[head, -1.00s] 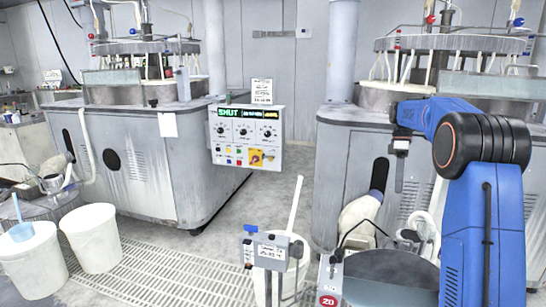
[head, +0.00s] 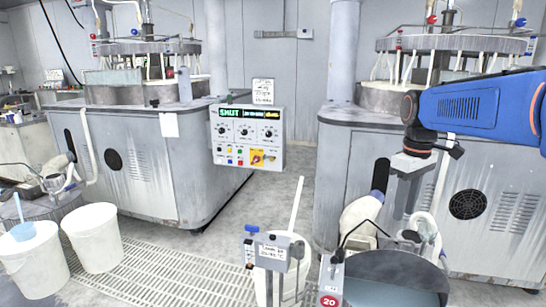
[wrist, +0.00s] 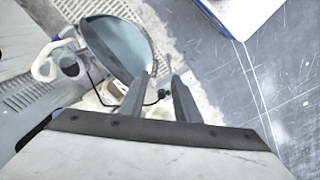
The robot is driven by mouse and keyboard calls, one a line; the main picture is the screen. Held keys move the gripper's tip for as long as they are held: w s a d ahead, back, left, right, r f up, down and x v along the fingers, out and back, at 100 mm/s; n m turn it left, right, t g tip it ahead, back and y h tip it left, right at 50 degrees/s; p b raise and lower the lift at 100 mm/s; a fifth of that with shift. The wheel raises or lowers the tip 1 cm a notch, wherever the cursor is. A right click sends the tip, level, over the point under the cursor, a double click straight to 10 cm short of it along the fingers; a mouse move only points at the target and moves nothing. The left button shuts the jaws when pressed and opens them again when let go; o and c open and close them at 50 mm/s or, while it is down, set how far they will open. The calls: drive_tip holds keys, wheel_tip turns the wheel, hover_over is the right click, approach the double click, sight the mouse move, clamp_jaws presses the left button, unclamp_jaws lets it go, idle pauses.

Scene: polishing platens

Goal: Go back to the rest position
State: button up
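My gripper (head: 404,198) hangs pointing down in front of the right machine in the head view, at the end of my blue arm. In the wrist view its two fingers (wrist: 161,80) stand apart with a gap between them, and nothing is held. A round grey basin (head: 395,275) lies below the gripper in the head view; it also shows beyond the fingertips in the wrist view (wrist: 115,45). The gripper appears clear of it.
The right polishing machine (head: 345,160) stands behind my gripper. White buckets (head: 95,240) stand at the left. A small labelled stand (head: 272,252) is in front. The floor between the machines (head: 280,195) is open.

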drive_tip(key=s+a+f+m+t, duration=0.2)
drive_tip(key=s+f, duration=0.4)
drive_tip(key=s, duration=0.5)
drive_tip(key=s+a+f+m+t, duration=0.2)
drive_tip(key=s+f, duration=0.4)
drive_tip(key=s, duration=0.5)
drive_tip(key=shift+s+a+m+t, duration=0.25)
drive_tip(key=shift+a+m, duration=0.35)
drive_tip(key=shift+m, duration=0.4)
drive_tip(key=shift+w, duration=0.15)
